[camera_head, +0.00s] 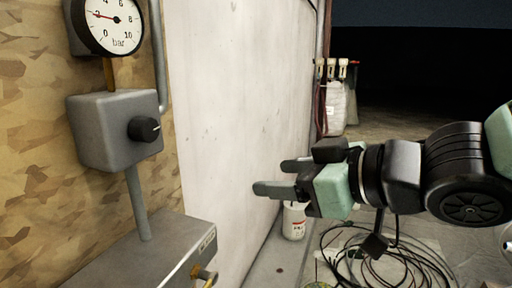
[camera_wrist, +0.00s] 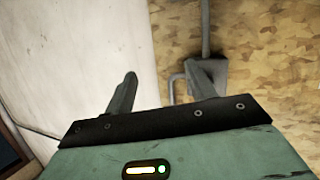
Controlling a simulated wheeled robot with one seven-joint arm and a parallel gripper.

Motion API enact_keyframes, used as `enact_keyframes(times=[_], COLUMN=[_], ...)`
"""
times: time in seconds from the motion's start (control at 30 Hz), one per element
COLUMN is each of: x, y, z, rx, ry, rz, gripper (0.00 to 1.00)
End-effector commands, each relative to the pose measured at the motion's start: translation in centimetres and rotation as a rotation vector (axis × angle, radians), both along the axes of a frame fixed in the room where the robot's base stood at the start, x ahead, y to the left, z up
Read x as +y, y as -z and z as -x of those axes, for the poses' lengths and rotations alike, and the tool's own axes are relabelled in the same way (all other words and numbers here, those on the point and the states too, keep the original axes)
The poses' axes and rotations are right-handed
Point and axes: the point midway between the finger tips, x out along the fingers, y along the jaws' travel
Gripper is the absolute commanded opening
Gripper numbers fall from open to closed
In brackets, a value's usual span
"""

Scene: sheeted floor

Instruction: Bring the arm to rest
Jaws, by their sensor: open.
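My gripper (camera_head: 272,178) is at the end of my arm, which reaches in from the right in the head view. Its two fingers point left toward the pale wall and are apart, with nothing between them. In the wrist view my gripper (camera_wrist: 168,82) also shows its two spread fingers, with the pale wall and the chipboard panel behind. I cannot tell how far the fingertips are from the wall.
At left, a gauge (camera_head: 112,20) and a grey box with a black knob (camera_head: 145,129) are on the chipboard panel (camera_head: 35,150). A grey metal box (camera_head: 150,255) stands below. A white container (camera_head: 294,222) and coiled black cables (camera_head: 375,262) lie beneath my arm.

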Motion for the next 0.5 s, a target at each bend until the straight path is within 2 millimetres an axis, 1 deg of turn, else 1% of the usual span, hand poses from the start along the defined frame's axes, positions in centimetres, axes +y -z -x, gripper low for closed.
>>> enact_keyframes(times=[0.03, 0.07, 0.1, 0.17, 0.2, 0.27, 0.3, 0.37, 0.4, 0.5], x=[-0.8, -1.5, -2.3, -3.5, -4.4, -5.6, -6.3, -7.3, -7.8, -8.7], y=[1.6, 2.7, 4.3, 6.5, 7.8, 9.7, 10.8, 12.0, 12.6, 13.4], z=[-0.3, -0.3, 0.0, 0.8, 1.7, 3.4, 4.7, 6.9, 8.3, 11.4], rx=[0.066, 0.109, 0.17, 0.265, 0.336, 0.446, 0.519, 0.624, 0.691, 0.825], ry=[0.063, 0.1, 0.141, 0.194, 0.223, 0.254, 0.266, 0.275, 0.275, 0.262], rz=[0.076, 0.122, 0.185, 0.28, 0.344, 0.436, 0.495, 0.573, 0.619, 0.706], gripper=[0.55, 0.55, 0.55, 0.55, 0.55, 0.55, 0.55, 0.55, 0.55, 0.55])
